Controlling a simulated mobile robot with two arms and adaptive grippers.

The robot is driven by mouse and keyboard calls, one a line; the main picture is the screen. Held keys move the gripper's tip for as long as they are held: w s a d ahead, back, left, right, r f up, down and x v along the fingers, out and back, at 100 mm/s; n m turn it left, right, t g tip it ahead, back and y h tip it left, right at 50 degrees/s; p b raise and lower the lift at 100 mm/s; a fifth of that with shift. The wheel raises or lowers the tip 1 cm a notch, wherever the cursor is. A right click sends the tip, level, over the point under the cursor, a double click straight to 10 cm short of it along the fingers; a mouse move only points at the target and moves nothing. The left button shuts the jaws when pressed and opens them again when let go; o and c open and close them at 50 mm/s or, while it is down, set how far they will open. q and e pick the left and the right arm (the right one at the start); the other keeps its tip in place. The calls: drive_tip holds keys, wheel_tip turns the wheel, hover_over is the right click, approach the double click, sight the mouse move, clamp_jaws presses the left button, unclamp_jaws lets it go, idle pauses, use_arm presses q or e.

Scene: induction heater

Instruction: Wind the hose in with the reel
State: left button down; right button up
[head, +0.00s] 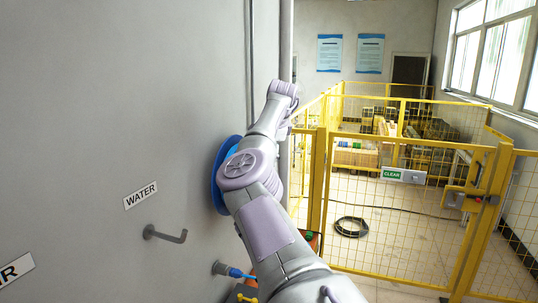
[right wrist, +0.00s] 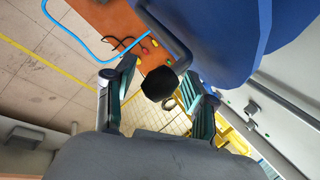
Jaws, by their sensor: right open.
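The blue hose reel (head: 219,190) is on the grey wall in the head view, mostly hidden behind my right arm. In the right wrist view, the reel (right wrist: 225,35) fills the top right. Its dark crank bar (right wrist: 168,38) carries a black knob (right wrist: 160,84). My right gripper (right wrist: 160,72) is open, with the knob showing between its two fingers; I cannot tell whether they touch it. The light blue hose (right wrist: 75,35) hangs in a loop at the upper left. My left gripper is not in view.
A hook (head: 166,235) sticks out of the wall below the WATER label (head: 140,195). A wall fitting (head: 222,268) with a blue end is lower down. A yellow fence (head: 400,215) stands to the right, with a black cable coil (head: 351,227) on the floor behind it.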

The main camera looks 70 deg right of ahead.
drive_tip(key=v, duration=1.2)
idle(0.3)
